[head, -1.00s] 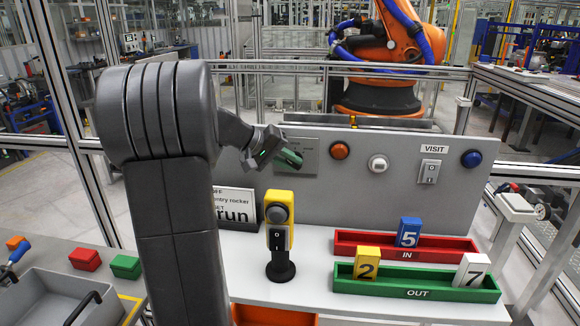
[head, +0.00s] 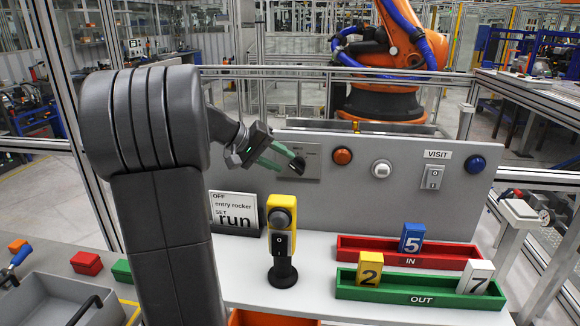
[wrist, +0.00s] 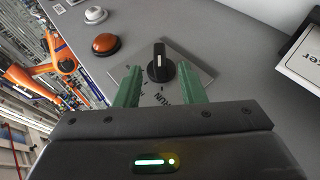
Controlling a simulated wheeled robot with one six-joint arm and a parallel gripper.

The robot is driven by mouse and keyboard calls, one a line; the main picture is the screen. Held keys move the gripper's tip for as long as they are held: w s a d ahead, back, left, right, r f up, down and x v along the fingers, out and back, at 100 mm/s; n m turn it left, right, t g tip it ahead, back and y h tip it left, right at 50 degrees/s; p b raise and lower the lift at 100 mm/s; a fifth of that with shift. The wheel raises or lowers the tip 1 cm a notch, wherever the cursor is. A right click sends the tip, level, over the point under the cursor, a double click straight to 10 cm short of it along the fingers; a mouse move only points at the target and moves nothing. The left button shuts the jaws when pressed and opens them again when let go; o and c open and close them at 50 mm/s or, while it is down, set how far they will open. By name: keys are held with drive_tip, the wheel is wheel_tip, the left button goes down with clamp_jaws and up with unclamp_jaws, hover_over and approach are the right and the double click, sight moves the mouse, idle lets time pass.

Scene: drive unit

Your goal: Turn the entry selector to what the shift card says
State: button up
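The entry selector (wrist: 160,64) is a black knob with a white line on a grey plate (wrist: 190,82). My gripper (wrist: 160,70) is open, with one green finger on each side of the knob and gaps between. In the head view my gripper (head: 283,157) is at the panel, its fingertips close to the dark knob (head: 298,165). The shift card (head: 234,212) stands below and reads "entry rocker SET run", with "OFF" above.
The panel (head: 350,205) also carries an orange button (head: 342,156), a white button (head: 381,169), a VISIT switch (head: 432,177) and a blue button (head: 476,164). A yellow pendant on a stand (head: 283,235), a red IN tray (head: 350,251) and a green OUT tray (head: 350,290) stand in front.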

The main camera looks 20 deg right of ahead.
sight(290, 166)
drive_tip(key=v, duration=0.9)
drive_tip(key=shift+a, duration=0.15)
drive_tip(key=x, duration=1.3)
drive_tip(key=shift+d, duration=0.3)
drive_tip(key=shift+d+p, duration=0.15)
drive_tip(key=shift+p, duration=0.3)
drive_tip(key=shift+f, duration=0.1)
drive_tip(key=shift+f, duration=0.2)
